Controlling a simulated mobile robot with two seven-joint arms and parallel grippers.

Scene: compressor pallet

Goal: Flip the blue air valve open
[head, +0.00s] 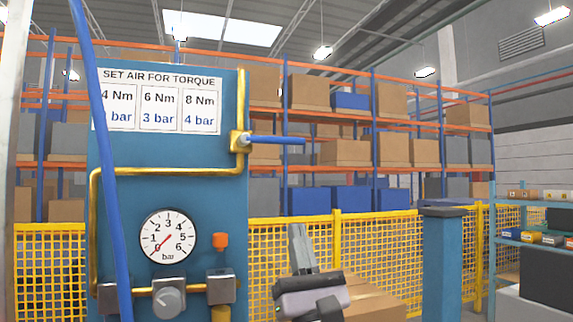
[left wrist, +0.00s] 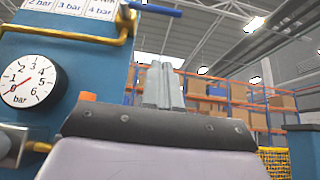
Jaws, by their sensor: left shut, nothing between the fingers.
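The blue air valve lever (head: 278,140) sticks out horizontally to the right from a brass valve body (head: 241,142) on the right edge of the blue panel (head: 205,190). The lever also shows at the top of the left wrist view (left wrist: 155,9). My left gripper (head: 296,230) is shut and empty, its fingers pointing up. In the head view it sits below the lever and right of the panel, apart from both. In the left wrist view its fingertips (left wrist: 163,66) are below the lever. My right gripper is not in view.
A pressure gauge (head: 168,236) reads near 0 bar, above a grey knob (head: 168,299). A torque chart (head: 158,100) tops the panel. A blue hose (head: 108,170) crosses in front at left. An orange cap (head: 220,241) stands near the panel's lower right. A yellow mesh fence (head: 375,255) lies behind.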

